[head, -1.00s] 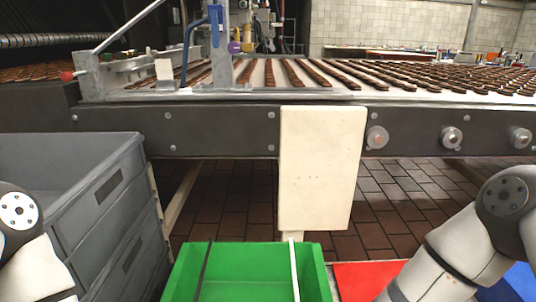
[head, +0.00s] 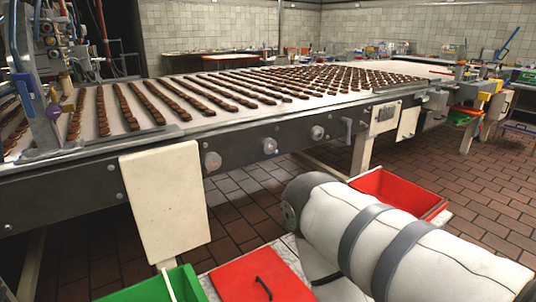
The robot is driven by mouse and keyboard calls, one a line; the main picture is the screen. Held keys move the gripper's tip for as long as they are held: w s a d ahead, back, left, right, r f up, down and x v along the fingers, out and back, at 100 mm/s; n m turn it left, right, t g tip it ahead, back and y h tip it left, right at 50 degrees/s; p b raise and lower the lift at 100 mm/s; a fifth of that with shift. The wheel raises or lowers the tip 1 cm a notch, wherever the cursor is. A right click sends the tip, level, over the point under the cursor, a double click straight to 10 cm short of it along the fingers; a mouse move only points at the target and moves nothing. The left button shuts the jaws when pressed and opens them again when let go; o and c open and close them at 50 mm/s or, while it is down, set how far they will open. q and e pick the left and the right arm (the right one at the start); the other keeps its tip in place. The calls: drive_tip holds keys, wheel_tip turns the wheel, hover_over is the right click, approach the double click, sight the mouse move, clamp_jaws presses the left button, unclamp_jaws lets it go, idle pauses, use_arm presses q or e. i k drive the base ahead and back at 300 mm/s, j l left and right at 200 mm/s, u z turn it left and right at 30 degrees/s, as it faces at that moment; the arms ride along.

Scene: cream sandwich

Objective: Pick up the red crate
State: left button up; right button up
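An open red crate (head: 410,196) stands on the right, low near the brick floor, behind my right arm. Its inside looks empty, and my arm hides its near left part. A second red thing (head: 262,279) lies at the bottom middle; it looks like a flat red panel with a dark handle on it, and its lower part is cut off. My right arm crosses the lower right of the view, between these two red things. Neither of my grippers is in view, so their states are hidden.
A green crate (head: 155,287) sits at the bottom left. A long conveyor (head: 230,113) with rows of chocolate bars runs across the back, with a white panel (head: 166,202) hanging from its side. Brick floor (head: 480,215) is open at the right.

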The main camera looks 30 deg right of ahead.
sight(390, 189)
drive_tip(key=z, duration=2)
drive_tip(key=u, duration=0.4)
drive_tip(key=j+u, duration=0.1)
drive_tip(key=u, duration=0.75)
drive_tip(key=j+u, duration=0.15)
drive_tip(key=u, duration=0.3)
drive_tip(key=j+u, duration=0.1)
drive_tip(key=u, duration=0.3)
drive_tip(key=z, duration=2.15)
drive_tip(key=i+l+u, duration=0.35)
drive_tip(key=i+l, duration=0.25)
drive_tip(key=i+l+u, duration=0.2)
drive_tip(key=i+l, duration=0.15)
drive_tip(key=i+l+u, duration=0.15)
drive_tip(key=i+l, duration=0.15)
drive_tip(key=i+l+u, duration=0.2)
drive_tip(key=l, duration=0.3)
drive_tip(key=i+l+u, duration=0.2)
drive_tip(key=l, duration=0.25)
drive_tip(key=i, duration=0.05)
